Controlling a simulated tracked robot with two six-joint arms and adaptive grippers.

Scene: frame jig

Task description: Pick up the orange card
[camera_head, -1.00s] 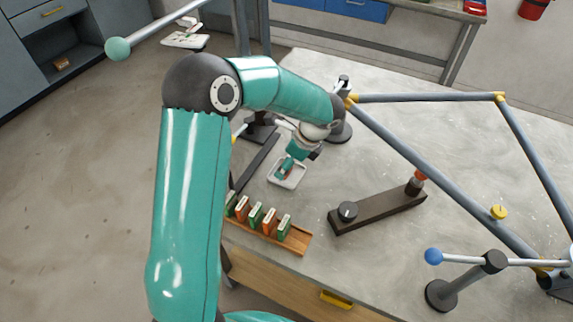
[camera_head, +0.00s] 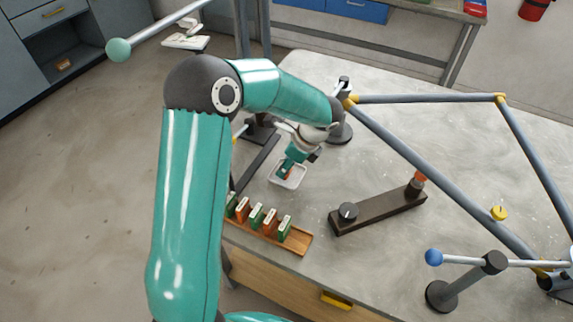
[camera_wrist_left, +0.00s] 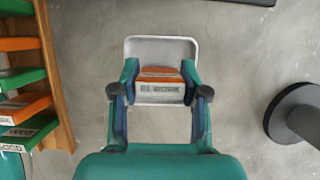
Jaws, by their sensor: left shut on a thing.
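An orange card (camera_wrist_left: 160,82) with a white, lettered edge sits between the two fingers of my left gripper (camera_wrist_left: 160,92) in the left wrist view. The fingers are shut on the card, one on each side. The card is over a small white tray (camera_wrist_left: 160,47); I cannot tell whether it touches the tray floor. In the head view my left gripper (camera_head: 289,166) is at the tray (camera_head: 291,181), and a bit of orange shows there. My right gripper is not in view.
A wooden rack (camera_head: 299,242) with several green and orange cards stands near the table edge. A dark bar with a black knob (camera_head: 380,210) lies to the right. A grey tube frame (camera_head: 430,97) spans the table. A round black base (camera_wrist_left: 300,115) is right of the tray.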

